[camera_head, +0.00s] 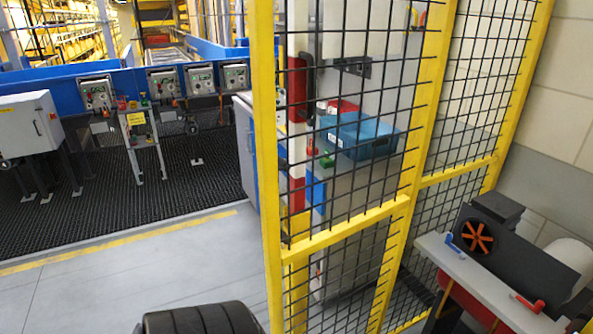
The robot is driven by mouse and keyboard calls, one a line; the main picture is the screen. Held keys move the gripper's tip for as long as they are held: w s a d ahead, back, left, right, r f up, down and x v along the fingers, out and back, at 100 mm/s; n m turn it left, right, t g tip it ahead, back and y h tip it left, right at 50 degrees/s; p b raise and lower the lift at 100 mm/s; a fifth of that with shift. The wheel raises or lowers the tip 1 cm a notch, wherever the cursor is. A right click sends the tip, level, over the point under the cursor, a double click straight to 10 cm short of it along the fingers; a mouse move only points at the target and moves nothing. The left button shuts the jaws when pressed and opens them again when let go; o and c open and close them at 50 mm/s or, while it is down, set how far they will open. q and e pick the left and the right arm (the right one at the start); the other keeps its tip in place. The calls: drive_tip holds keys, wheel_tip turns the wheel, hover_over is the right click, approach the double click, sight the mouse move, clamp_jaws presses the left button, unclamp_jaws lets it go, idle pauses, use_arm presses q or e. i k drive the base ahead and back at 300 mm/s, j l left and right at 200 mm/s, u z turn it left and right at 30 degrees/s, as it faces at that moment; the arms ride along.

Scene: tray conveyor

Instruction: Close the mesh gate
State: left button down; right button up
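The mesh gate (266,170) appears to be the nearest yellow-framed panel with black wire mesh, standing upright right of centre. Its near yellow upright runs from the top edge to the bottom edge of the view, and a yellow crossbar joins it lower down. A second yellow upright stands to its right, with more mesh beyond. A red and black fitting (298,90) shows beside the near upright; I cannot tell whether it is fixed to the gate. Left of the near upright is a wide open gap. Neither of my grippers shows.
Through the mesh, a blue bin (368,140) sits on a counter. Control boxes line a blue conveyor frame (65,78) at the left, above black matting. Grey floor (150,285) with a yellow line is clear at lower left. A machine with an orange fan (478,237) stands at lower right.

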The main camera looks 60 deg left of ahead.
sight(352, 28)
drive_tip(key=k+j, duration=0.1)
drive_tip(key=j, duration=0.3)
drive_tip(key=k+j+z, duration=0.15)
drive_tip(key=j, duration=0.25)
drive_tip(key=k+j, duration=0.1)
drive_tip(key=j, duration=0.3)
drive_tip(key=k+j+z, duration=0.15)
drive_tip(key=j, duration=0.25)
drive_tip(key=k+j, duration=0.1)
drive_tip(key=j, duration=0.3)
drive_tip(key=k+j+z, duration=0.15)
drive_tip(key=j, duration=0.2)
